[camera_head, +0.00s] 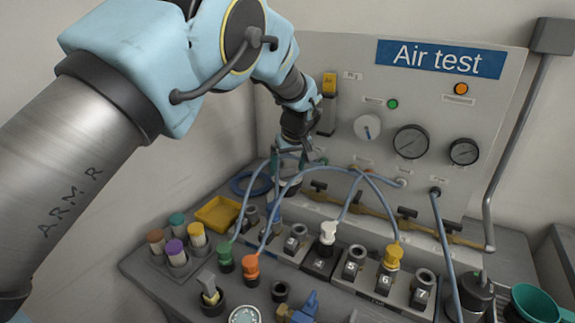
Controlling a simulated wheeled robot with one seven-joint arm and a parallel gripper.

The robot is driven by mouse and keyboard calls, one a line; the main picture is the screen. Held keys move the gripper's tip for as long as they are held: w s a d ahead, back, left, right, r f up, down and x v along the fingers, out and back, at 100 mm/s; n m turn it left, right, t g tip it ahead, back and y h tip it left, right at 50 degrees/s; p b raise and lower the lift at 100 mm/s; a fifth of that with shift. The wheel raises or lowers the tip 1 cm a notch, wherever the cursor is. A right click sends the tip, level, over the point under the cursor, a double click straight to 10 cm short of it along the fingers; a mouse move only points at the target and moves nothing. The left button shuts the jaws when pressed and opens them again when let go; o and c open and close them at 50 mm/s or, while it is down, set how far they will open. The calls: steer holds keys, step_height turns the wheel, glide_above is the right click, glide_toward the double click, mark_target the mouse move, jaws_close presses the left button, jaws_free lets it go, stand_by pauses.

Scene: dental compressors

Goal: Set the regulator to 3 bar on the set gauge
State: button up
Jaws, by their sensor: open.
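A pale round knob (367,127), which looks like the regulator, sits on the upright grey panel (335,55). A larger round gauge (411,141) is to its right, and a smaller gauge (464,151) is farther right. Their small labels and needle readings are too small to read, so I cannot tell which is the set gauge. My gripper (306,154) is open in front of the panel, to the left of the knob and lower, apart from it. My wrist and the hoses partly hide the gripper's fingers.
Blue-grey hoses (289,187) arch over a row of numbered sockets (354,262) below the panel. A brass pipe (377,213) with black valves runs along the panel's foot. A green lamp (392,104) is above the knob.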

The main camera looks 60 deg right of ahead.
steer(key=c, duration=1.4)
